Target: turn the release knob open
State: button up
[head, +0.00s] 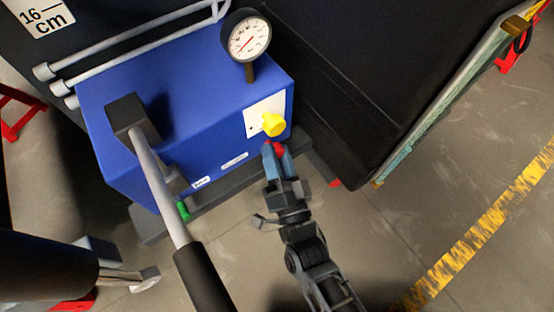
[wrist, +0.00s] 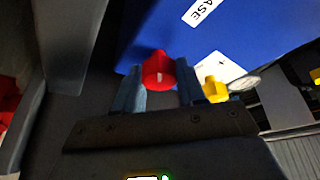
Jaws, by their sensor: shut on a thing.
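A red knob (head: 277,146) sits at the lower right of the blue box (head: 180,95). It also shows in the wrist view (wrist: 158,70), between the two blue fingers. My gripper (head: 277,153) is shut on the red knob, with one finger on each side of it. In the wrist view, a label (wrist: 203,10) on the box face shows letters ending in "ASE". The knob's stem is hidden.
A yellow knob (head: 273,124) on a white plate (head: 264,116) is close beside my gripper. A round gauge (head: 249,39) stands on the box. A grey lever with a black grip (head: 203,277) extends left of my arm. A dark panel (head: 345,100) stands to the right.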

jog(key=n+y+b, duration=0.1)
jog(key=n+y, duration=0.1)
jog(key=n, duration=0.3)
jog(key=n+g+y+b, duration=0.1)
jog(key=n+y, duration=0.1)
jog(key=n, duration=0.2)
jog(key=n+y+b, duration=0.1)
jog(key=n+y, duration=0.1)
jog(key=n, duration=0.3)
jog(key=shift+d+f+n+y, duration=0.15)
jog(key=shift+f+n+y, duration=0.15)
jog(key=shift+y, duration=0.1)
jog(key=shift+n+g, duration=0.3)
jog(key=shift+n, duration=0.1)
jog(key=o, duration=1.1)
jog(key=shift+w+r, duration=0.1)
jog(key=shift+r, duration=0.05)
jog(key=shift+c, duration=0.2)
jog(key=p+v, duration=0.1)
jog(key=v, duration=0.7)
